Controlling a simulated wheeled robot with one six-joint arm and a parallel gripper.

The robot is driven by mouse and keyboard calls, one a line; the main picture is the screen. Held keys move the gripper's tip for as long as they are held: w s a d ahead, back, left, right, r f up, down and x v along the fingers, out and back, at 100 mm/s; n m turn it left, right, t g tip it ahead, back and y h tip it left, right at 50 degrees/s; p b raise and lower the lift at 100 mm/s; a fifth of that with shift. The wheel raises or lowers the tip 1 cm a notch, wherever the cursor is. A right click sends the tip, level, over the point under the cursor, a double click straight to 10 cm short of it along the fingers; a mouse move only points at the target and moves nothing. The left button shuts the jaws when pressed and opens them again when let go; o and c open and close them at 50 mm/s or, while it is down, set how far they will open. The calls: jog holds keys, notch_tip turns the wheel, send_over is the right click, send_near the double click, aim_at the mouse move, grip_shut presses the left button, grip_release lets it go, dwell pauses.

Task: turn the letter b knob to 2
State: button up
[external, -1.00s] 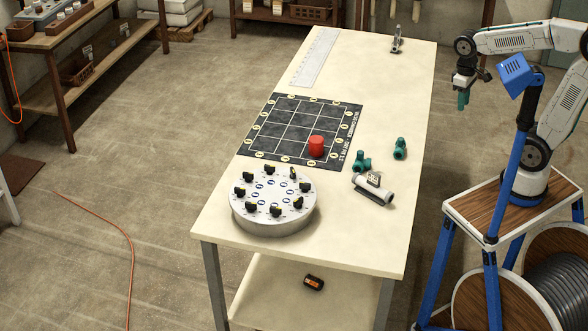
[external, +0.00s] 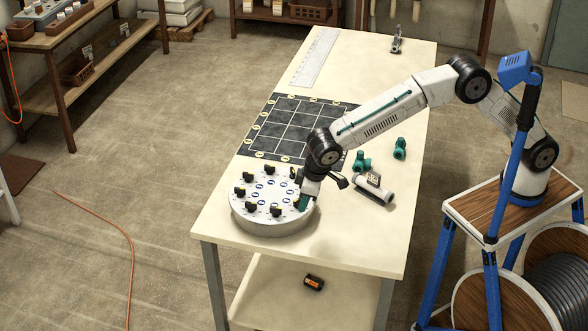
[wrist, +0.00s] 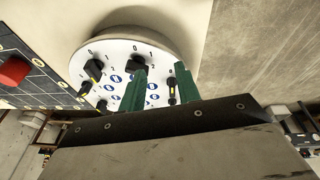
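A round white dial panel (external: 262,200) with several black knobs around its rim sits near the table's front edge. The knob letters are too small to read, so I cannot tell which knob is b. My gripper (external: 303,200) is down at the panel's right rim. In the wrist view my gripper's two green fingers (wrist: 160,88) are apart. A black knob with a yellow mark (wrist: 171,90) shows between them, nearer the right finger; I cannot tell whether they touch it. Another black knob (wrist: 94,68) is left of the fingers, and one shows behind the left finger.
A dark grid mat (external: 280,125) lies behind the panel, and a red cylinder (wrist: 14,70) on it shows in the wrist view. Green pipe fittings (external: 362,162) and a white pipe piece (external: 375,190) lie to the right, under and beside my arm.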

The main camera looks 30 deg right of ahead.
aim_at(279, 208)
jog(key=w+a+r+m+y, duration=0.1)
jog(key=w+a+r+y, duration=0.1)
jog(key=a+r, duration=0.2)
jog(key=shift+m+t, duration=0.3)
jog(key=x, duration=0.7)
jog(key=shift+d+f, duration=0.15)
jog(key=shift+f, duration=0.35)
grip_shut()
